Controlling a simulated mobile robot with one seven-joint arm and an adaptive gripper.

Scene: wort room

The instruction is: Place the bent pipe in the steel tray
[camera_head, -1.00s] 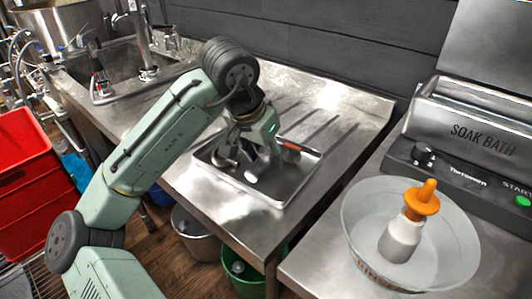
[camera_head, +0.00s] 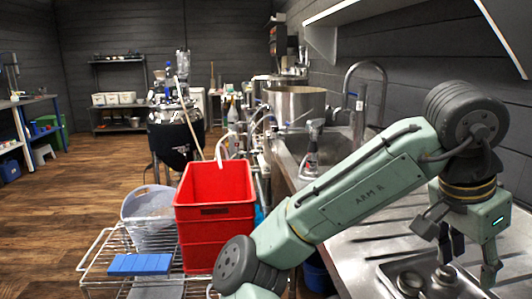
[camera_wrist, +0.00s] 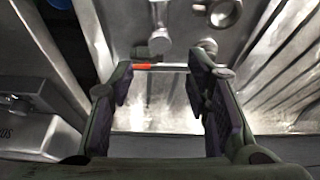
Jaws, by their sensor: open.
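The steel tray (camera_head: 382,272) sits on the metal counter at the lower right of the head view, partly cut off by the frame. Metal fittings (camera_head: 411,284) lie in it. In the wrist view, a metal pipe-like fitting (camera_wrist: 158,32) and a rounder fitting (camera_wrist: 225,13) show at the top. I cannot tell surely which piece is the bent pipe. My gripper (camera_head: 468,254) hangs over the tray, fingers pointing down. In the wrist view my gripper (camera_wrist: 160,72) is open, with nothing clearly held. A thin rod with an orange-red end (camera_wrist: 140,67) crosses between the fingertips, below them.
A sink (camera_head: 300,145) with a tap (camera_head: 365,75) lies behind my arm. A red crate (camera_head: 215,205) stands on a wire rack (camera_head: 105,255) with a blue block (camera_head: 140,264). A large steel pot (camera_head: 295,103) stands beyond. The wooden floor at left is largely clear.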

